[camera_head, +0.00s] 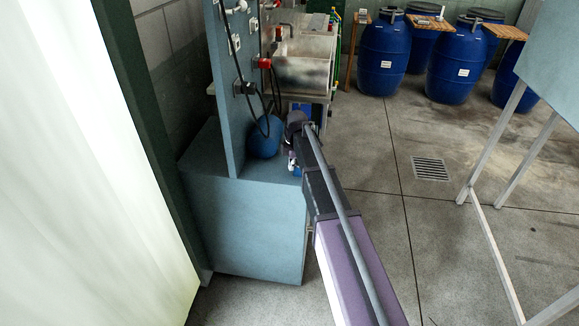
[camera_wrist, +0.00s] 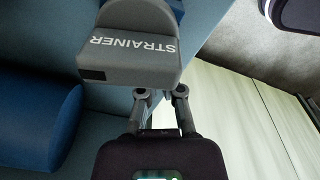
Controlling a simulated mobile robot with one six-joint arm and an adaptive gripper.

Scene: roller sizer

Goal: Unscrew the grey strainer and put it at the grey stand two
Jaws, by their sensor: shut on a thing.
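The grey strainer (camera_wrist: 130,62) fills the upper middle of the wrist view, with its white "STRAINER" lettering facing the camera and reading upside down. My gripper (camera_wrist: 160,95) has its fingers at the strainer's lower edge and is shut on it. In the head view my gripper (camera_head: 297,132) is at the far end of my arm, by the right edge of the blue-grey bench. The strainer cannot be made out there. The fingertips are hidden behind the strainer's body. I cannot tell whether it is still threaded on anything. I cannot pick out grey stand two in either view.
A blue rounded vessel (camera_head: 265,137) sits on the blue-grey bench (camera_head: 245,225), left of my gripper. An upright panel (camera_head: 222,90) with cables and connectors rises behind. Blue barrels (camera_head: 383,58) stand at the back. A white-legged frame (camera_head: 492,140) is at right. Floor between is open.

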